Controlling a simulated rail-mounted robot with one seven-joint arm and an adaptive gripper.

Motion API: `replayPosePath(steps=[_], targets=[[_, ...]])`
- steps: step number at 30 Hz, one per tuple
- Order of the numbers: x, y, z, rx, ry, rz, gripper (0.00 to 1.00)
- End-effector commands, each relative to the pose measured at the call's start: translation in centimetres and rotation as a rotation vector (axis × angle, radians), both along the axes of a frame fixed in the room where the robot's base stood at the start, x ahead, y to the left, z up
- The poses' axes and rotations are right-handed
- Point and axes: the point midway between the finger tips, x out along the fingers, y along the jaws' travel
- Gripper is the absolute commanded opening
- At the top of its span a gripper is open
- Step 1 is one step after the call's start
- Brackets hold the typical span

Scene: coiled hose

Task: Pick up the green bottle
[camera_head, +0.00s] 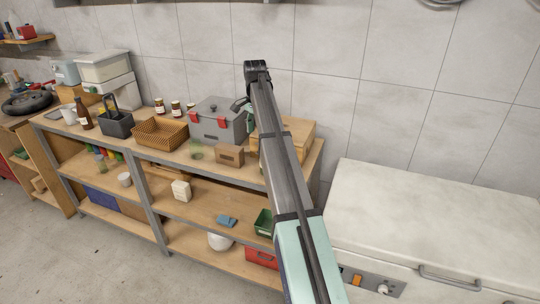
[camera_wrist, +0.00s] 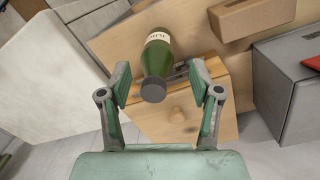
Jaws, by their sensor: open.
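The green bottle (camera_wrist: 157,62) has a pale label and a dark cap (camera_wrist: 153,90). In the wrist view it is at the top centre, with its cap end toward my gripper. My gripper (camera_wrist: 160,80) is open, and its two fingers appear on either side of the bottle's cap end. I see no contact between fingers and bottle, and I cannot tell the depth between them. In the head view my gripper (camera_head: 240,104) is partly hidden by my arm, near the grey toolbox. I cannot make out the bottle in that view.
A wooden box (camera_wrist: 180,118) with a round knob is below the bottle in the wrist view. The grey toolbox (camera_head: 216,121) and a small brown box (camera_head: 229,155) stand close by on the shelf top. A white chest (camera_head: 435,215) is at the right.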

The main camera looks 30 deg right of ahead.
Motion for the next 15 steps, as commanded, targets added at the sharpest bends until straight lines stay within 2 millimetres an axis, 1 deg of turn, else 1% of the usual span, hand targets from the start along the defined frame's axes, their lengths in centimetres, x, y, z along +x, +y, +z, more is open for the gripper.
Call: replayPosePath(steps=[1, 3, 6, 9, 10, 12, 15], targets=[[0.7, -0.9, 3.7, -0.006, -0.017, -0.031, 0.64], [0.7, -1.6, 7.1, -0.011, -0.029, -0.07, 0.64], [0.5, -2.4, 10.9, -0.017, -0.042, -0.113, 0.64], [0.3, -2.8, 13.0, -0.02, -0.05, -0.139, 0.64], [0.3, -2.9, 13.3, -0.02, -0.052, -0.144, 0.64], [0.2, -3.0, 13.5, -0.021, -0.053, -0.15, 0.64], [0.1, -3.0, 12.7, -0.021, -0.053, -0.151, 0.64]])
